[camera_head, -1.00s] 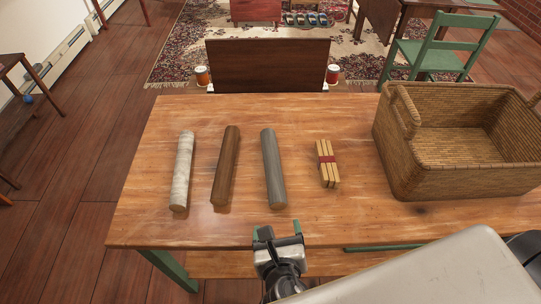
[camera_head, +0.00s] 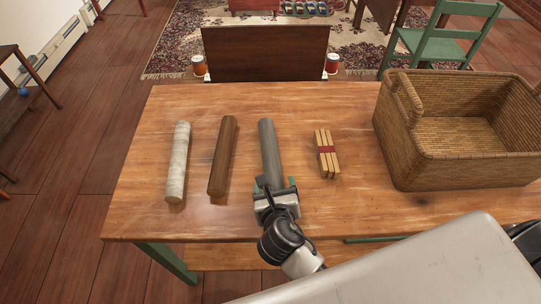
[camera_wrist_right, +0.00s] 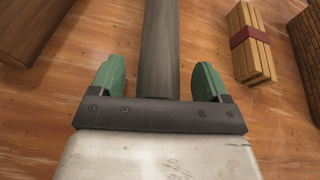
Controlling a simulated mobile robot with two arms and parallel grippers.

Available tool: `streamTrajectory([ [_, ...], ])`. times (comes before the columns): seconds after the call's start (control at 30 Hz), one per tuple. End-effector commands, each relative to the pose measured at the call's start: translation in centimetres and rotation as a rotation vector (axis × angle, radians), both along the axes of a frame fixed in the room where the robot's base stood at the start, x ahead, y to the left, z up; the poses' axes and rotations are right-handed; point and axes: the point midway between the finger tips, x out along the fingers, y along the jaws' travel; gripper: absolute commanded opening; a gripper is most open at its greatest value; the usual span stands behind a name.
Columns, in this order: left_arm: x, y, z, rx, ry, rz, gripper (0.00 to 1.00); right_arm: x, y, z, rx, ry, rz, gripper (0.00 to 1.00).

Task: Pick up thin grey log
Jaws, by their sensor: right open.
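The thin grey log (camera_head: 269,147) lies lengthwise on the wooden table, third from the left in the head view. My right gripper (camera_head: 274,184) is over its near end, with one green fingertip on each side. The right wrist view shows the grey log (camera_wrist_right: 159,50) running between the two open fingers (camera_wrist_right: 160,82), with a gap on both sides. The near end of the log is hidden by the gripper. My left gripper is not in view.
A brown log (camera_head: 222,157) and a pale birch log (camera_head: 178,163) lie to the left. A bundle of sticks with a red band (camera_head: 326,153) lies to the right. A wicker basket (camera_head: 398,157) stands at the right of the table (camera_head: 300,100).

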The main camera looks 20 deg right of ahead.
Motion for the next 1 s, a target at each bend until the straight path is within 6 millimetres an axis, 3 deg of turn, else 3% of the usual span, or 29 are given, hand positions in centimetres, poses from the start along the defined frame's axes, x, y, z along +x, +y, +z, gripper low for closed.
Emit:
streamTrajectory([
  [0.17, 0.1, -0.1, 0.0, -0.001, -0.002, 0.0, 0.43, 0.0, 0.0, 0.0, 0.0, 0.0, 0.0, 0.74],
  [0.53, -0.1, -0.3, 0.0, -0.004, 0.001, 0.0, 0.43, 0.0, 0.0, 0.0, 0.0, 0.0, 0.0, 0.17],
  [0.83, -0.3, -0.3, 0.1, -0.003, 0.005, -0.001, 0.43, 0.0, 0.0, 0.4, 0.0, -0.003, 0.0, 0.15],
  [1.0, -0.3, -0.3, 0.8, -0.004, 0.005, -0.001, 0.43, 0.0, 0.0, 1.9, 0.0, -0.005, 0.0, 0.15],
])
